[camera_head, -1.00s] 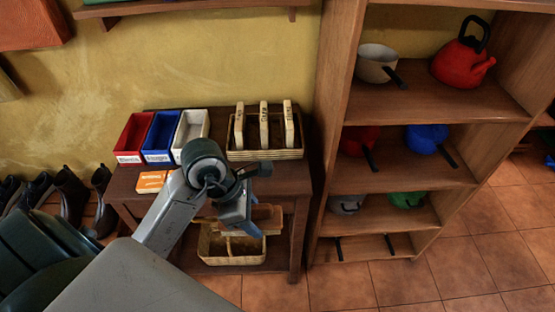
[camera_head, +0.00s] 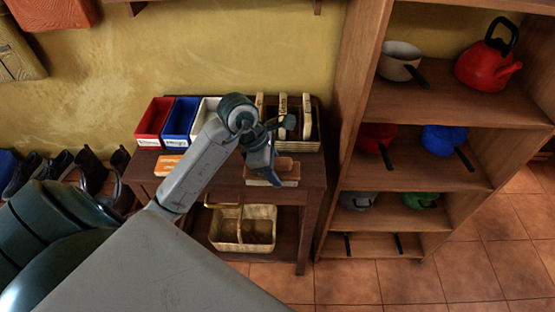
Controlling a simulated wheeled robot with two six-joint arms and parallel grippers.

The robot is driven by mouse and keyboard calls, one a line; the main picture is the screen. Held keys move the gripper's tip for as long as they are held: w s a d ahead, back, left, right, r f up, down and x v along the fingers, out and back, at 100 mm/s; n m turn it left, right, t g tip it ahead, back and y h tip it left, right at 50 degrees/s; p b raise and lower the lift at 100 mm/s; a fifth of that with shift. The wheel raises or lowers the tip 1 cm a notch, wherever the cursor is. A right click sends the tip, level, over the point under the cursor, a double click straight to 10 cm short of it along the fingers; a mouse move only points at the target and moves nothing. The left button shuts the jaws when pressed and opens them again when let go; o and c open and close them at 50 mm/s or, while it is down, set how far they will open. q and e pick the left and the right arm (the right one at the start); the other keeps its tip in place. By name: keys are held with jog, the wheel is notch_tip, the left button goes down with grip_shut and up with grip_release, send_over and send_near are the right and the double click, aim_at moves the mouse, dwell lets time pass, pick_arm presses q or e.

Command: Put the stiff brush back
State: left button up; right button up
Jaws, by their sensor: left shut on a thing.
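My left gripper (camera_head: 273,178) is shut on a brush (camera_head: 287,169) with a brown wooden back and a paler underside. It holds the brush roughly level by the front edge of the small wooden table (camera_head: 229,190); I cannot tell whether the brush touches the table. A wicker tray (camera_head: 308,147) with upright pale labelled dividers (camera_head: 307,117) stands at the back right of the tabletop, behind the gripper. My left wrist hides part of the tray, and the labels are too small to read. My right gripper is not in view.
Red (camera_head: 155,121), blue (camera_head: 181,118) and white (camera_head: 205,113) bins stand left of the tray, the white one partly behind my arm. An orange box (camera_head: 168,165) lies before them. A wicker basket (camera_head: 243,236) sits on the lower shelf. A tall shelf unit (camera_head: 345,130) rises at right.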

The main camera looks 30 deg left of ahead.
pick_arm(q)
jog(key=w, duration=0.1)
jog(key=w+a, duration=0.1)
jog(key=w, duration=0.1)
jog(key=w+a+p, duration=0.1)
jog(key=shift+w+a+f, duration=0.1)
jog(key=shift+w+f, duration=0.15)
jog(key=shift+w, duration=0.1)
notch_tip(320, 180, down, 3)
jog(key=shift+r+p, duration=0.2)
jog(key=shift+p, duration=0.45)
jog(key=shift+f, duration=0.4)
jog(key=shift+f, duration=0.1)
jog(key=shift+f+b, duration=0.2)
jog(key=shift+b, duration=0.1)
jog(key=o, duration=1)
jog(key=shift+r, duration=0.1)
